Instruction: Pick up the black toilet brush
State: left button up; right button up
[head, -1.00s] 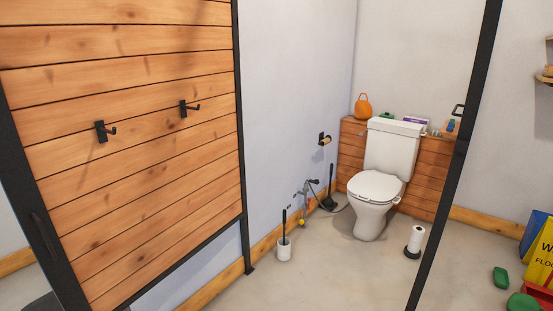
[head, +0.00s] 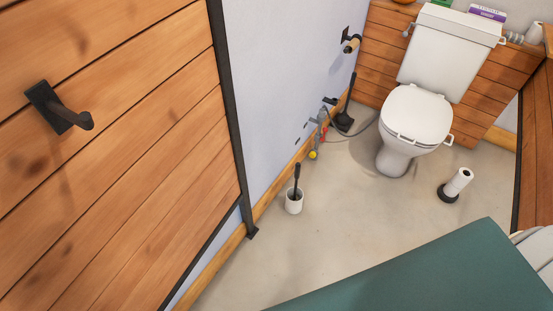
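An all-black toilet brush stands upright in its black holder (head: 344,122) on the floor in the head view. It is by the wall, left of the toilet, and its thin handle (head: 350,93) points up. A second brush with a black handle (head: 297,178) stands in a white holder (head: 294,205) nearer to me, beside the skirting board. Neither of my grippers is in view, and nothing is seen touching either brush.
The toilet (head: 415,115) stands right of the black brush. Hoses and a small sprayer (head: 318,130) hang by the wall. A paper roll stand (head: 457,185) is on the right. A wooden partition with a hook (head: 58,107) fills the left. Floor between is clear.

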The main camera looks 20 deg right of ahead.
aim_at(298, 165)
jog(key=i+l, duration=0.15)
jog(key=l, duration=0.15)
jog(key=i+l+u, duration=0.2)
jog(key=i+l, duration=0.15)
jog(key=l, duration=0.3)
jog(key=i+l, duration=0.15)
jog(key=l, duration=0.2)
jog(key=i+l+u, duration=0.1)
jog(key=l, duration=0.2)
jog(key=i+l, duration=0.2)
jog(key=l, duration=0.15)
jog(key=u, duration=0.05)
